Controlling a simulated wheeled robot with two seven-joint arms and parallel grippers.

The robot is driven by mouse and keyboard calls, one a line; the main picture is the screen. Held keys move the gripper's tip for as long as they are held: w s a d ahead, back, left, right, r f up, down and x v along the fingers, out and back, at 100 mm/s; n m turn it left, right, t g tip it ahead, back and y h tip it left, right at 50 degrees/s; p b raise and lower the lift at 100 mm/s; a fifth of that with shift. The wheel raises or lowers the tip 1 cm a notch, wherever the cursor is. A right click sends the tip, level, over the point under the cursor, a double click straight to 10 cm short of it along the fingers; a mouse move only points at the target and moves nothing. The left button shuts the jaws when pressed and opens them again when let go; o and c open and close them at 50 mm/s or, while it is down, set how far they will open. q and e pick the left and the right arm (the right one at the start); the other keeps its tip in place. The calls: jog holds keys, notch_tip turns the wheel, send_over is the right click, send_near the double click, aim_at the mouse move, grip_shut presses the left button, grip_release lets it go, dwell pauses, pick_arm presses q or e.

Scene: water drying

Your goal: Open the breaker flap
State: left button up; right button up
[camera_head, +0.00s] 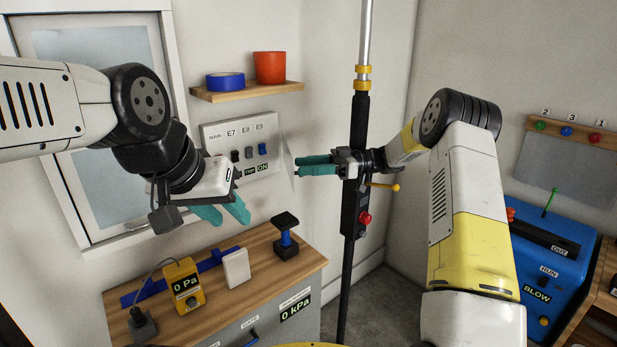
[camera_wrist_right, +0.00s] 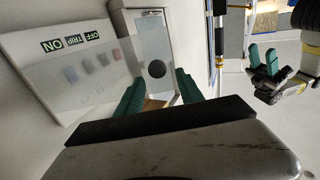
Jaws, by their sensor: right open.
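The grey breaker panel (camera_head: 212,134) is on the back wall, with switches labelled E7, E8 and E9 and TRIP and ON marks. In the right wrist view, a see-through flap (camera_wrist_right: 120,85) with a round black knob (camera_wrist_right: 156,69) lies in front of the switches. How far the flap stands from the panel is hard to tell. My right gripper (camera_head: 298,166) is open beside the panel's right side. In its wrist view the teal fingers (camera_wrist_right: 157,82) are apart on either side of the knob, with no grip seen. My left gripper (camera_head: 222,212) is open and empty, below and left of the panel.
A wooden shelf (camera_head: 247,92) with blue tape and an orange cup is above the panel. A cabinet (camera_head: 255,285) with a yellow gauge (camera_head: 183,284) stands below. A vertical pole (camera_head: 357,130) is close to my right wrist. A blue machine (camera_head: 550,255) stands at right.

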jog(key=s+r, duration=0.3)
jog(key=s, duration=1.3)
jog(key=shift+d+r, duration=0.2)
